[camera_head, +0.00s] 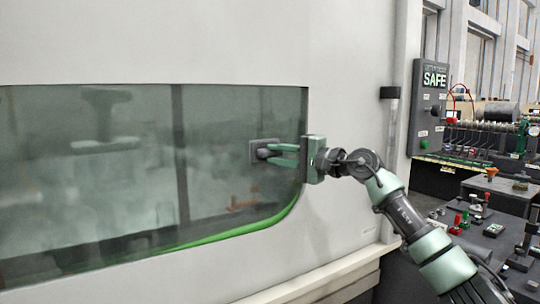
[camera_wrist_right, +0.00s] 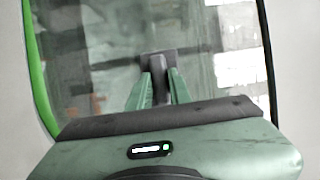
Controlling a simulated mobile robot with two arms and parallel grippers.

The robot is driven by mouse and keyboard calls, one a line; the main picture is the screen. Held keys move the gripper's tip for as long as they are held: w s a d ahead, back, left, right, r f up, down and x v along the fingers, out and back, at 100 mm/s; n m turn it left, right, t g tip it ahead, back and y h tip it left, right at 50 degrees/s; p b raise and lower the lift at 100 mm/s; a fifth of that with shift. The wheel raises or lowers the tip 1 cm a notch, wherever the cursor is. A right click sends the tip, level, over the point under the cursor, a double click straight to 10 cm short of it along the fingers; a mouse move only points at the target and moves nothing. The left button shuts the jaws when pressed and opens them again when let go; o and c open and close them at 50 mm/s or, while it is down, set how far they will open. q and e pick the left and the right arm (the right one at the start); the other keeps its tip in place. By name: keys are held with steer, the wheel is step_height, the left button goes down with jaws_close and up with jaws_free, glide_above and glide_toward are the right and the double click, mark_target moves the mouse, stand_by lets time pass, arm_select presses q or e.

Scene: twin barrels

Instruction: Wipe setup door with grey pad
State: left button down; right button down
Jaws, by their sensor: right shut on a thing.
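The setup door is a large pale panel with a dark glass window (camera_head: 100,190) that has a green edge along its lower right. My right gripper (camera_head: 268,151) comes in from the right and is shut on the grey pad (camera_head: 254,151), whose flat face is at the glass near the window's right edge. In the right wrist view, the gripper (camera_wrist_right: 160,88) holds the grey pad (camera_wrist_right: 157,60) between its green fingers, with the window glass (camera_wrist_right: 105,45) behind it. Whether the pad touches the glass is hard to tell. My left gripper is not in view.
A control panel with a "SAFE" sign (camera_head: 434,78) stands right of the door. Further right are a bench (camera_head: 508,192) with small fixtures and a row of machine parts (camera_head: 475,137). A ledge (camera_head: 330,275) runs below the door. The door front is otherwise clear.

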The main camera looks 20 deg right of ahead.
steer(key=shift+w+d, duration=0.1)
steer(key=shift+d, duration=0.55)
steer(key=shift+s+d+f+b, duration=0.1)
steer(key=shift+s+f+b, duration=0.05)
steer(key=shift+s+b, duration=0.45)
steer(key=s, duration=0.1)
steer(key=s+b, duration=0.1)
steer(key=s, duration=0.1)
steer(key=s+b, duration=0.1)
steer(key=shift+s+d+r, duration=0.2)
steer(key=shift+s+d, duration=0.15)
steer(key=shift+d, duration=0.05)
steer(key=shift+s+b, duration=0.1)
steer(key=shift+b, duration=0.2)
